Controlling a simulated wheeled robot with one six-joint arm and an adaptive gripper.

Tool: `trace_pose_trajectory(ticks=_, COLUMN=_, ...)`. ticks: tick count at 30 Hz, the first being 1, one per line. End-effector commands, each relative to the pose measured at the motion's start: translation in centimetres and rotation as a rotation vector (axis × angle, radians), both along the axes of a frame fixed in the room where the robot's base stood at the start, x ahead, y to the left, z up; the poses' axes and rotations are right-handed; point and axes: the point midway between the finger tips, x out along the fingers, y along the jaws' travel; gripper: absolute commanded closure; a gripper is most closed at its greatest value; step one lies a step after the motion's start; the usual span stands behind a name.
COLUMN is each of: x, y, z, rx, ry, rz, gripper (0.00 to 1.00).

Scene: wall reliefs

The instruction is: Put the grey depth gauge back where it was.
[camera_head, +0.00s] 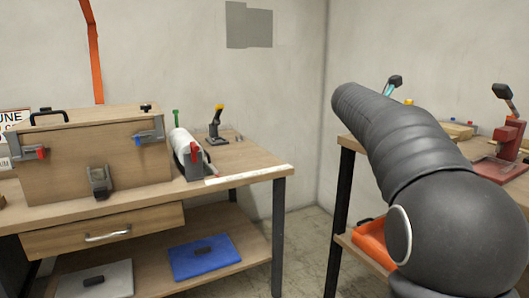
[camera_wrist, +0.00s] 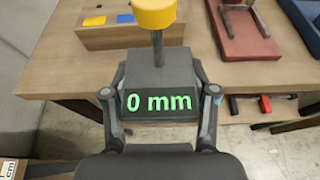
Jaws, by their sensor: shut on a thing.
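The grey depth gauge (camera_wrist: 156,80) is between the fingers of my gripper (camera_wrist: 158,72) in the wrist view. It has a yellow knob (camera_wrist: 156,12) on a thin stem, and its dark face reads "0 mm" in green. A finger grips it on each side, and the bench top (camera_wrist: 68,75) shows beyond it. The gauge's underside is hidden, so I cannot tell whether it touches anything. In the head view my arm hides my gripper; a small yellow top (camera_head: 408,102) shows just beyond the arm, possibly the knob.
In the wrist view a wooden block (camera_wrist: 105,38) with coloured pieces and a red base (camera_wrist: 235,42) stand behind the gauge. In the head view a red press (camera_head: 506,135) stands on the right bench. The left bench (camera_head: 245,158) carries a wooden case (camera_head: 90,150) and a yellow-topped grey tool (camera_head: 216,125).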

Motion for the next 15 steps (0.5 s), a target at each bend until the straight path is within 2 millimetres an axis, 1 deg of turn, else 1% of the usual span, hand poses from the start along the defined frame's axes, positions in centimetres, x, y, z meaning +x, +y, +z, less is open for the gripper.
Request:
trace_pose_trajectory(ticks=1, x=0.7, y=0.5, z=-1.8, rx=0.001, ry=0.009, rz=0.004, gripper=0.9)
trace_pose_trajectory(ticks=2, x=1.0, y=0.8, z=-2.8, rx=0.0, ry=0.01, rz=0.008, gripper=0.9)
trace_pose_trajectory(ticks=5, x=2.4, y=2.6, z=-6.9, rx=0.001, ry=0.011, rz=0.046, gripper=0.9)
trace_pose_trajectory(ticks=6, x=2.9, y=3.5, z=-8.6, rx=0.001, ry=0.011, rz=0.073, gripper=0.9)
trace_pose_trajectory(ticks=10, x=4.1, y=6.8, z=-14.1, rx=0.002, ry=0.011, rz=0.187, gripper=0.9)
trace_pose_trajectory(ticks=11, x=4.3, y=7.6, z=-15.3, rx=0.001, ry=0.011, rz=0.215, gripper=0.9)
trace_pose_trajectory(ticks=12, x=4.5, y=8.6, z=-16.9, rx=0.002, ry=0.011, rz=0.255, gripper=0.9)
trace_pose_trajectory(ticks=14, x=4.6, y=10.3, z=-19.3, rx=0.001, ry=0.012, rz=0.317, gripper=0.9)
trace_pose_trajectory(ticks=15, x=4.6, y=11.4, z=-20.9, rx=0.001, ry=0.013, rz=0.357, gripper=0.9)
